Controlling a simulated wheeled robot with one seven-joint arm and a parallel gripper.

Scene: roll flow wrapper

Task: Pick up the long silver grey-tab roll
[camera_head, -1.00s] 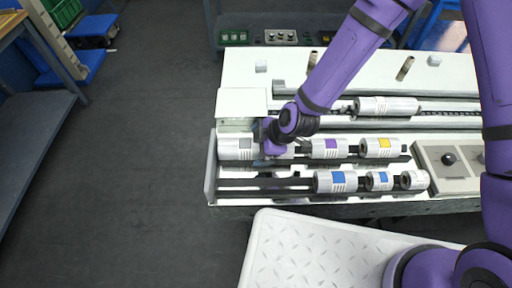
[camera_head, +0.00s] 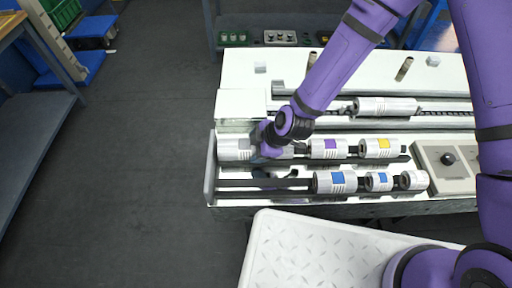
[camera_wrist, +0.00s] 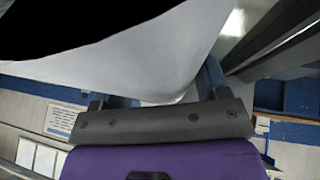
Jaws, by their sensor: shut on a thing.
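The long silver grey-tab roll (camera_head: 232,150) lies at the left end of the upper front row of the machine in the head view. My gripper (camera_head: 258,154) is over this roll from above and hides its middle or right part. In the wrist view a large pale silver curved surface (camera_wrist: 150,65) fills the space between and beyond the blue fingers of my gripper (camera_wrist: 155,97), which are shut on it. I cannot tell whether the roll is clear of its supports.
Silver rolls with purple (camera_head: 328,148) and yellow (camera_head: 379,148) tabs stand to the right. Blue-tab rolls (camera_head: 335,182) are in the row below. A plain silver roll (camera_head: 387,106) lies behind. A white plate (camera_head: 229,103) stands just behind the grasp.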

